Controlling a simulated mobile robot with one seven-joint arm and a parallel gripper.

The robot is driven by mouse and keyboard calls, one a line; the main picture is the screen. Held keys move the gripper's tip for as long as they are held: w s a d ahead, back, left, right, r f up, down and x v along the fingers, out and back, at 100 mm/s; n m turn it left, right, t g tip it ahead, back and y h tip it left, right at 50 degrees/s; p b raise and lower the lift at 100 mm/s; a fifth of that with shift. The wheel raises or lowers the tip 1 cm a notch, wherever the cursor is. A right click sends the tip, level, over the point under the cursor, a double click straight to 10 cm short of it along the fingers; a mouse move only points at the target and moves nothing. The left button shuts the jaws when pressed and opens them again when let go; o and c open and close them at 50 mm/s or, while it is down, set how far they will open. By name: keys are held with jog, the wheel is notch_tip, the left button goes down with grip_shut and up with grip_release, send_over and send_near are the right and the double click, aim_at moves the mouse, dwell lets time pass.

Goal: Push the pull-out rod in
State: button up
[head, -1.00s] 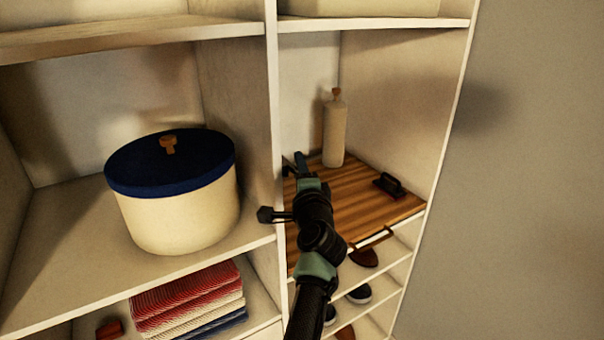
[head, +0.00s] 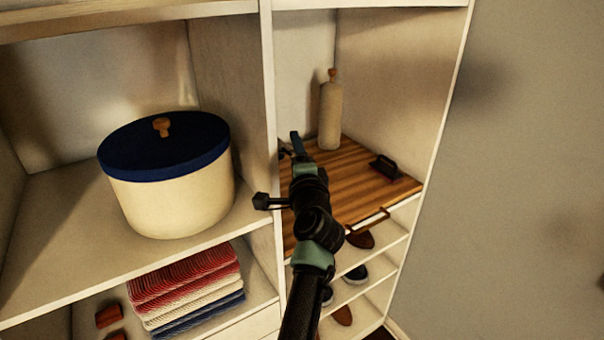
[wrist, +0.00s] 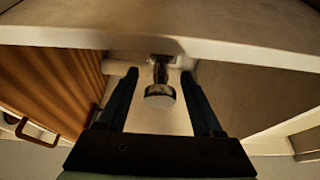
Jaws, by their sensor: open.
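The pull-out rod (wrist: 160,93) shows in the wrist view as a short metal stem with a round, shiny end, just below a pale shelf edge. My gripper (wrist: 160,102) is open, with one dark finger on each side of the rod's end. The rod's end appears between the fingers, with gaps at both sides; I cannot tell whether anything touches it. In the head view my gripper (head: 291,146) reaches into the right-hand compartment, beside the upright divider. The rod is not visible there.
A wooden board (head: 350,190) with a dark handled object (head: 386,168) lies below my gripper. A pale bottle (head: 330,115) stands behind it. The white divider (head: 269,110) is close on the left. A blue-lidded basket (head: 170,205) and folded towels (head: 190,290) occupy the left shelves.

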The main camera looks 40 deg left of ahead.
jog(key=b+v, duration=0.1)
jog(key=v, duration=1)
jog(key=shift+s+d, duration=0.15)
jog(key=shift+s, duration=0.1)
jog(key=d+r+n+t+h, duration=0.45)
jog(key=d+r+t, duration=0.25)
jog(key=d+r, duration=0.95)
jog(key=s+d+r+n+t+h, duration=0.2)
jog(key=s+d+r+t+h, duration=0.2)
jog(key=r, duration=0.5)
jog(key=s+d+r+n+t+h, duration=0.2)
jog(key=s+d+r+t+h, duration=0.2)
jog(key=s+d+r, duration=0.5)
jog(key=shift+s+d+r+h, duration=0.35)
jog(key=shift+d+h, duration=0.1)
jog(key=shift+d, duration=0.1)
jog(key=shift+w, duration=0.1)
